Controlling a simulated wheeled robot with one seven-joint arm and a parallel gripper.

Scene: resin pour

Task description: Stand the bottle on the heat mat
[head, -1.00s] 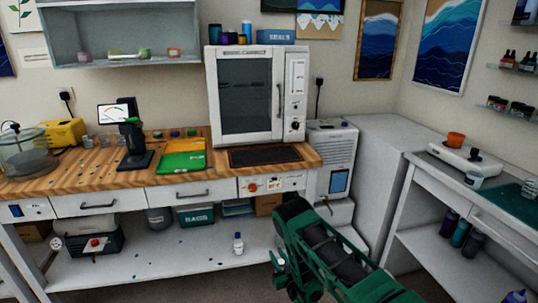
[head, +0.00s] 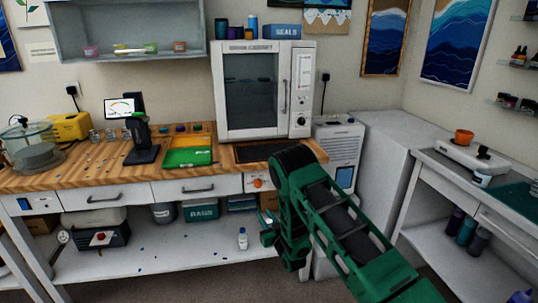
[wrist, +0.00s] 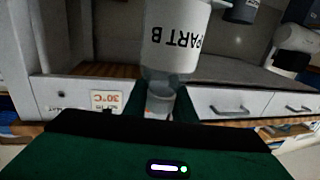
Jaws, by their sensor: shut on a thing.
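My gripper (wrist: 160,106) is shut on the neck end of a pale bottle (wrist: 172,45) marked PART B. The wrist view is upside down; the bottle's label is inverted there too, so the bottle hangs upright from my fingers. In the head view my gripper (head: 267,234) is in front of the bench, below the tabletop, partly behind my arm.
The oven (head: 262,90) rises behind the mat. Green and yellow trays (head: 188,157) lie left of it. The 30°C panel (wrist: 107,100) is on the bench front.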

